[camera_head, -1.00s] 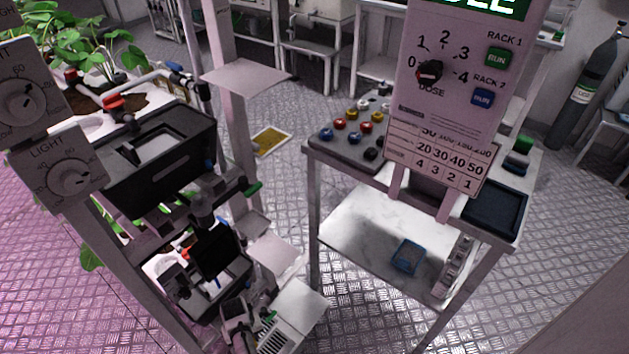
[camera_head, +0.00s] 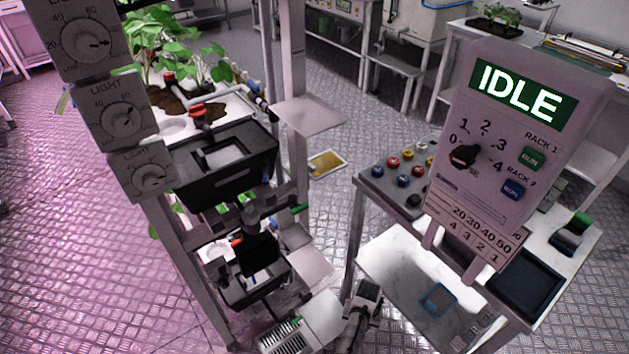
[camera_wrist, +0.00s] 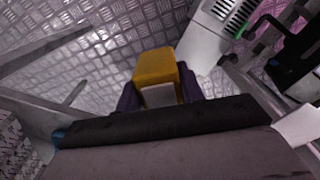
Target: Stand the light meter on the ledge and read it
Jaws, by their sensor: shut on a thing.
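My gripper (camera_wrist: 160,95) is shut on a yellow block-like thing (camera_wrist: 155,66) in the wrist view, with a dark finger on each side of it. It may be the light meter; no face or reading shows on it. It is held over the metal floor, touching nothing else that I can see. In the head view my arm's end is low in the middle and the held thing cannot be made out. Flat pale ledges stick out from the rack post, an upper one (camera_head: 308,115) and a lower one (camera_head: 305,266). Both look bare.
The rack at left carries plants (camera_head: 170,50), black boxes (camera_head: 225,165) and dials marked LIGHT (camera_head: 118,110). A bench (camera_head: 355,235) at right holds a control panel (camera_head: 520,120) reading IDLE and coloured knobs. A yellow tray (camera_head: 325,163) lies on the floor between them.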

